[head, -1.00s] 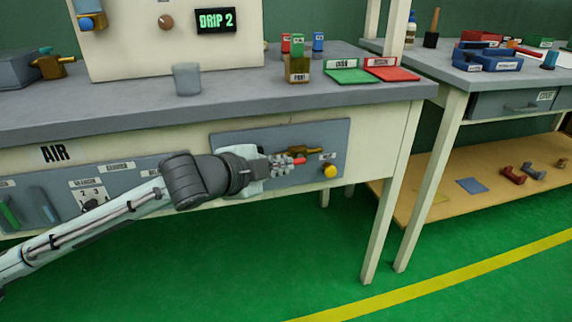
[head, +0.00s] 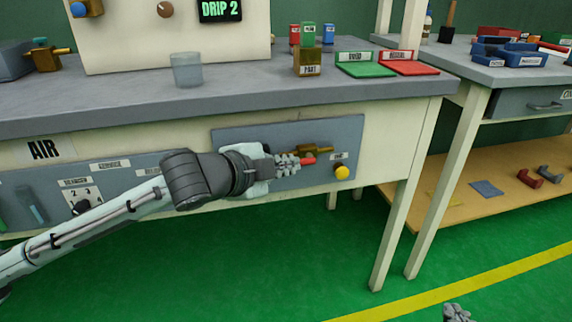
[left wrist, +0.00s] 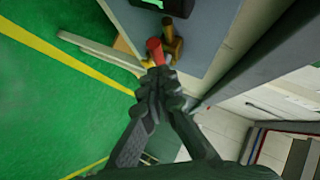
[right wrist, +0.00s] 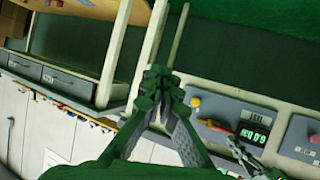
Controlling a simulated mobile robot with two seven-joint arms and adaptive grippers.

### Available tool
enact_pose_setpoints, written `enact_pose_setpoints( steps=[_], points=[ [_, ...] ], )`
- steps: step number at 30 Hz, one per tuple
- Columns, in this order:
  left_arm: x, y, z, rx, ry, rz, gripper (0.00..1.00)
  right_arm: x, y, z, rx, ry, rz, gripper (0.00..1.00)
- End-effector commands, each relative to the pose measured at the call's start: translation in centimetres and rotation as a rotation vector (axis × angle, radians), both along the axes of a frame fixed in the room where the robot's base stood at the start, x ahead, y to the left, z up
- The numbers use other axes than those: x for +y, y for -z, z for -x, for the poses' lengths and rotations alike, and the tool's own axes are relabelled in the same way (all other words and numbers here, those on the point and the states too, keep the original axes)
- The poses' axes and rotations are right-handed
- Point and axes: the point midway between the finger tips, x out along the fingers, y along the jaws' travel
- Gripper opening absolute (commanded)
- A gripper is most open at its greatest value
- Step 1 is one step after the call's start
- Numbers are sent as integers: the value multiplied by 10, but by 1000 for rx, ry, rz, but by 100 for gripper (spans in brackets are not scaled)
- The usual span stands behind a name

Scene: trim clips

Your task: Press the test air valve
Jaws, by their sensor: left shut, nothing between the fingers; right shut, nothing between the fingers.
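A brass valve (head: 318,150) with a red handle end (head: 308,161) is mounted on the grey panel under the bench's front edge. A yellow knob (head: 342,172) sits to its right beneath a small label I cannot read. My left gripper (head: 296,163) is shut and empty, its tips right at the red end. In the left wrist view the shut tips (left wrist: 160,82) point at the red end (left wrist: 155,48) with the brass body (left wrist: 172,42) behind; contact cannot be told. My right gripper (head: 457,312) is shut and empty, low at the bottom right; its tips (right wrist: 158,75) show in its wrist view.
The bench top (head: 250,95) carries a clear cup (head: 187,70), a brass part block (head: 308,62), a green tray (head: 367,70) and a red tray (head: 408,68). Bench legs (head: 400,235) stand between the grippers. Green floor (head: 290,265) below is clear.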

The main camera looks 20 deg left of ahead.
Motion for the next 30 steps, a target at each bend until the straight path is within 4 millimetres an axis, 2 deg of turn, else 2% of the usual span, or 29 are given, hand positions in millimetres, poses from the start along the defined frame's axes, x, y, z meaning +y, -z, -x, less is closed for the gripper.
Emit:
enact_pose_setpoints(
  steps=[9,24,30],
  points=[
    [-1,4,2,0,0,0,0,19,-25,-9,-129,-33,-54,0],
    [-1,5,1,-2,0,3,0,21,-29,-10,-148,-37,-62,0],
    [-1,8,-11,-20,-1,31,0,31,-44,-13,-222,-54,-96,0]
  ],
)
